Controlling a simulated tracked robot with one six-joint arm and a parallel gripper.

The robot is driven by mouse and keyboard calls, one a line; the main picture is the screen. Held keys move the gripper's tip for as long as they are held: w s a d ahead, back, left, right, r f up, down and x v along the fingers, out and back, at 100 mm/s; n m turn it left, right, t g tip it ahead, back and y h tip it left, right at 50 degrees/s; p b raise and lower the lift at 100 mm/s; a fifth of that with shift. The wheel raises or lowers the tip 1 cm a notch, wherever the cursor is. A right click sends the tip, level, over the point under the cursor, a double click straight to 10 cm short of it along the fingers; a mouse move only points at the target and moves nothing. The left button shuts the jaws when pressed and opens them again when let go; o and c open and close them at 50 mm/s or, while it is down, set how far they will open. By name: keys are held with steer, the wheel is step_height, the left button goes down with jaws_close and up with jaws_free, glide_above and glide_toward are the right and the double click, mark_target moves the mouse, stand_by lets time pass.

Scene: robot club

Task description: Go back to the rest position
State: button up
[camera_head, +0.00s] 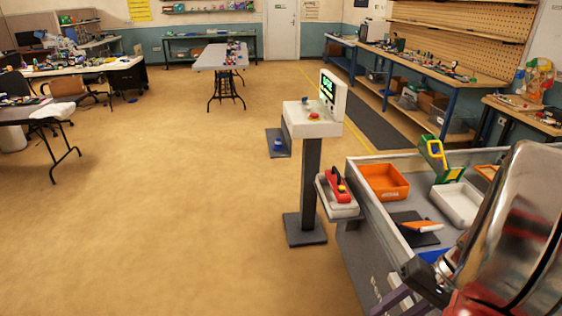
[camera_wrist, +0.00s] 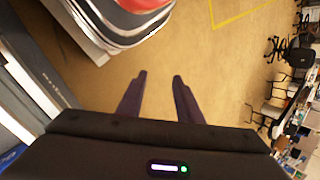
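My gripper shows in the wrist view (camera_wrist: 159,77) with its two dark fingers apart and bare floor visible between them. It holds nothing. In the head view, my arm fills the lower right corner, and the dark fingers (camera_head: 395,300) reach down to the left at the bottom edge, partly cut off. They show in front of the near side of the grey bench (camera_head: 362,240). I cannot tell whether they touch it.
On the bench are an orange tray (camera_head: 384,183), a white tray (camera_head: 459,205), a green and yellow tool (camera_head: 437,158) and a dark mat (camera_head: 408,232) with an orange-handled thing.

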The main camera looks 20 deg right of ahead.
steer(key=w+a+r+n+t+h, duration=0.1)
steer(key=w+a+r+n+h, duration=0.1)
steer(key=a+r, duration=0.5)
steer(key=w+a+r+n+t+h, duration=0.2)
steer(key=a+r+n, duration=0.4)
steer(key=a, duration=0.8)
steer(key=shift+w+r+t+h, duration=0.3)
steer(key=shift+w+r+h, duration=0.4)
steer(key=shift+h, duration=0.4)
